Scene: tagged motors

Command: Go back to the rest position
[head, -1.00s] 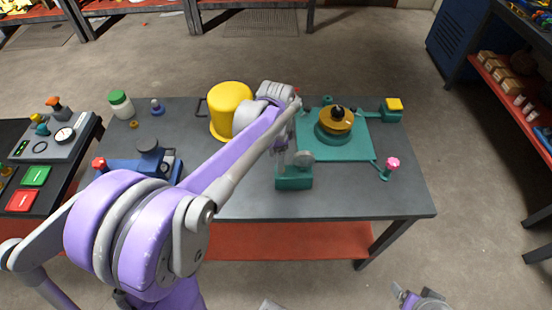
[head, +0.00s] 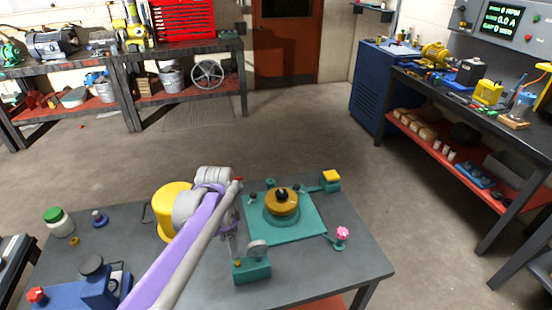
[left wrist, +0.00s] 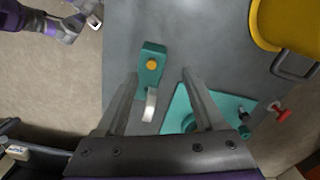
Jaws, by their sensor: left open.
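My left gripper (head: 230,240) is open and points down over the grey workbench (head: 350,270). In the left wrist view its two fingers (left wrist: 160,76) are spread with nothing held between them. A teal block (head: 252,271) with a round dial stands on the bench near the fingertips; it also shows between the fingers in the left wrist view (left wrist: 152,62). A teal plate (head: 310,228) with a brass-coloured round part (head: 283,205) lies to the right. A purple arm with a grey end, seemingly my right gripper (left wrist: 75,25), shows at the top left of the left wrist view; its jaws are unclear.
A yellow cylinder (head: 172,205) stands close behind my left arm. A blue vise-like device (head: 95,285) and a green-lidded jar (head: 58,222) are at the left. Open floor (head: 310,130) lies beyond the bench. A cluttered side bench (head: 470,95) stands at the right.

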